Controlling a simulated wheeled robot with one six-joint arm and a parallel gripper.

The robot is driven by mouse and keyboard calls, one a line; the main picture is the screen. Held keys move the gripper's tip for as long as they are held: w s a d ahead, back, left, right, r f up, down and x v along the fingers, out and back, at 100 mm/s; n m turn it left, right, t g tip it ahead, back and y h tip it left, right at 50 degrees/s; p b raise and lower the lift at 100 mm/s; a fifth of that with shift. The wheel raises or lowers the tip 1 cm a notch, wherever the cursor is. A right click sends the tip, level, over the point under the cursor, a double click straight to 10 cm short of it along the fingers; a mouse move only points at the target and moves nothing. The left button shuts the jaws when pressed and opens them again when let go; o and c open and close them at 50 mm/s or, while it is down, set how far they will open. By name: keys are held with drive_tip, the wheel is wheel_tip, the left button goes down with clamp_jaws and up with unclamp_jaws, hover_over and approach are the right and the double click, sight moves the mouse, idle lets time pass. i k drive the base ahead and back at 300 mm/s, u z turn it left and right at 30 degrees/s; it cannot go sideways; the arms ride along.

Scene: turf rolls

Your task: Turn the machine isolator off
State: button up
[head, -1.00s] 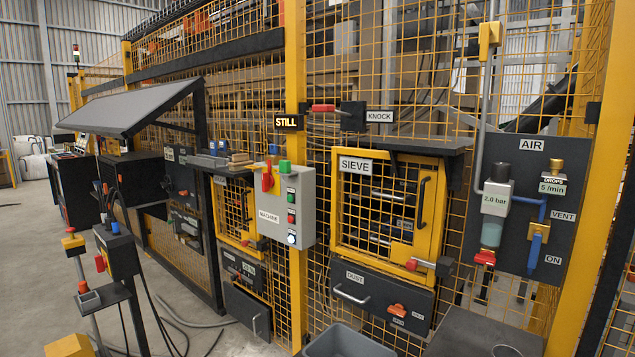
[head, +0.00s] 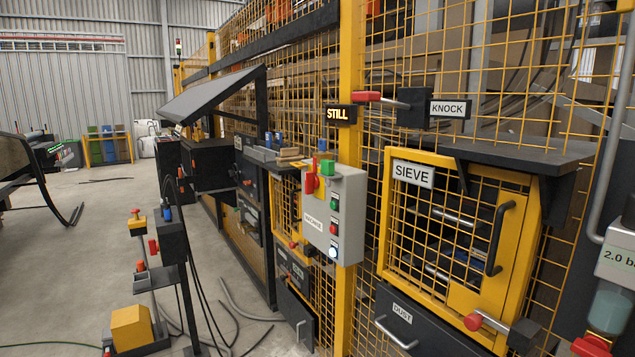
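The machine isolator is a red rotary handle (head: 311,182) on the left side of the grey MACHINE box (head: 345,215), which is fixed to a yellow fence post. The handle appears to stand upright; its exact setting is too small to read. A sign above reads STILL (head: 341,114). My gripper is not in view.
The SIEVE door (head: 455,334) in its yellow frame and a red KNOCK handle (head: 367,97) are right of the box. A pedestal with cables (head: 172,250) stands left on the floor.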

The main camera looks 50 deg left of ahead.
sight(312, 183)
drive_tip(key=u, duration=2.9)
drive_tip(key=i, duration=3.75)
drive_tip(key=z, duration=3.65)
